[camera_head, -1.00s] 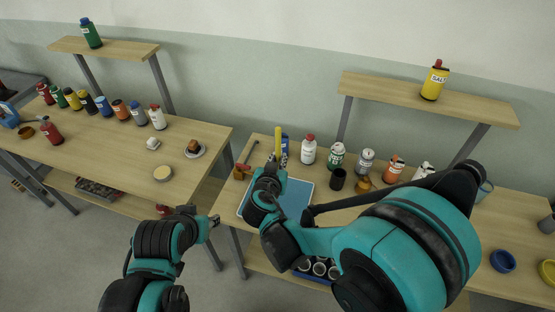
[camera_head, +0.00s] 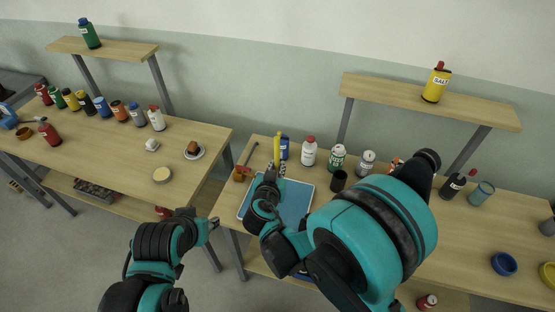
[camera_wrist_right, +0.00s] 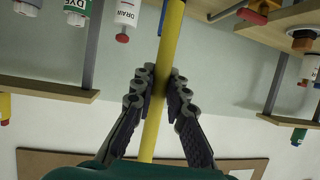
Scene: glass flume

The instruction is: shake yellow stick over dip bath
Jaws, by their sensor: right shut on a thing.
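My right gripper (camera_head: 272,172) is shut on the yellow stick (camera_head: 277,148) and holds it roughly upright. In the right wrist view the two fingers (camera_wrist_right: 160,85) press on the stick (camera_wrist_right: 172,30) from both sides. The shallow blue dip bath (camera_head: 297,204) with a pale rim lies on the right-hand table; the gripper and stick show over its back left part, and my right arm covers some of it. How high the stick is above the bath I cannot tell. My left gripper (camera_head: 213,222) is low, in front of the gap between the tables; its jaws are too small to judge.
A blue bottle (camera_head: 284,147), a white bottle (camera_head: 309,151) and a green one (camera_head: 337,157) stand behind the bath. A red-handled tool in a brown holder (camera_head: 240,173) stands to its left. A dark cup (camera_head: 338,180) is to its right.

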